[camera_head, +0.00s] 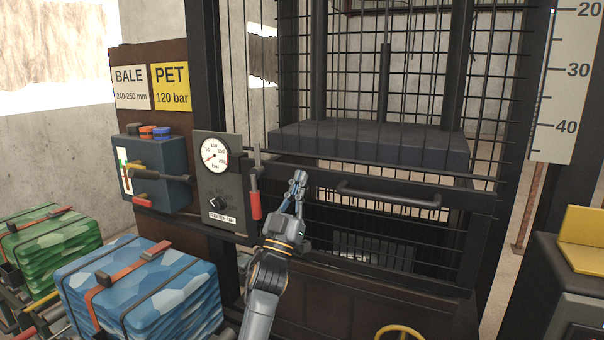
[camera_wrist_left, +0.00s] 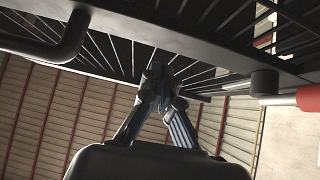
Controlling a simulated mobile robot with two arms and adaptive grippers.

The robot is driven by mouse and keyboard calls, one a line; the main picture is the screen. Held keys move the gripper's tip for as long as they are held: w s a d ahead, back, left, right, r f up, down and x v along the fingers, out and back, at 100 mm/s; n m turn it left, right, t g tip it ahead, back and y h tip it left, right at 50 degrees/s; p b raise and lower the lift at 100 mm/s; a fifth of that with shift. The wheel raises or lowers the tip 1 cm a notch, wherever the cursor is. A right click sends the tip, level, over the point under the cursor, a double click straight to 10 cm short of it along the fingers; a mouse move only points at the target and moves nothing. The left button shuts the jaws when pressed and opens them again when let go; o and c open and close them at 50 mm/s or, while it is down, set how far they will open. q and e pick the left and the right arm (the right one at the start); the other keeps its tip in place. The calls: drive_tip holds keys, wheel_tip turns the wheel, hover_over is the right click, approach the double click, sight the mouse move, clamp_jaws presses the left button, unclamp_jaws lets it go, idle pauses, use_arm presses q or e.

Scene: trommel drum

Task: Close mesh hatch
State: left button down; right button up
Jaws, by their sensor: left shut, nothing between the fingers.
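The mesh hatch (camera_head: 385,178) is a dark metal frame with vertical bars on the front of the press. Its dark bar handle (camera_head: 390,198) runs across its upper part; a dark curved bar (camera_wrist_left: 65,45), probably this handle, shows at upper left in the left wrist view. I cannot tell whether the hatch sits flush with the press frame. My left gripper (camera_head: 297,184) is shut and empty, pointing up in front of the hatch's left side, left of the handle. In the left wrist view its fingertips (camera_wrist_left: 160,80) meet close below dark bars; contact is unclear. My right gripper is not in view.
A red-gripped lever (camera_head: 255,204) stands just left of my gripper, beside a gauge panel (camera_head: 218,180). A blue bale (camera_head: 150,290) and a green bale (camera_head: 48,250) lie at lower left. A yellow handwheel (camera_head: 398,332) is at the bottom. A yellow-topped unit (camera_head: 580,240) stands at right.

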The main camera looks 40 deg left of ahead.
sight(307, 169)
use_arm(q)
drive_tip(key=shift+w+a, duration=0.25)
drive_tip(key=shift+w, duration=0.6)
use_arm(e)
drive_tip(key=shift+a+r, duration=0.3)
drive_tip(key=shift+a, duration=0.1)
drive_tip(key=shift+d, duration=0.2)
use_arm(q)
drive_tip(key=shift+w+a+r+g+p, duration=0.15)
drive_tip(key=shift+w+r+g+p, duration=0.2)
drive_tip(key=shift+w+p, duration=0.6)
drive_tip(key=shift+s+a, duration=0.1)
drive_tip(key=shift+s, duration=0.15)
drive_tip(key=shift+f, duration=0.1)
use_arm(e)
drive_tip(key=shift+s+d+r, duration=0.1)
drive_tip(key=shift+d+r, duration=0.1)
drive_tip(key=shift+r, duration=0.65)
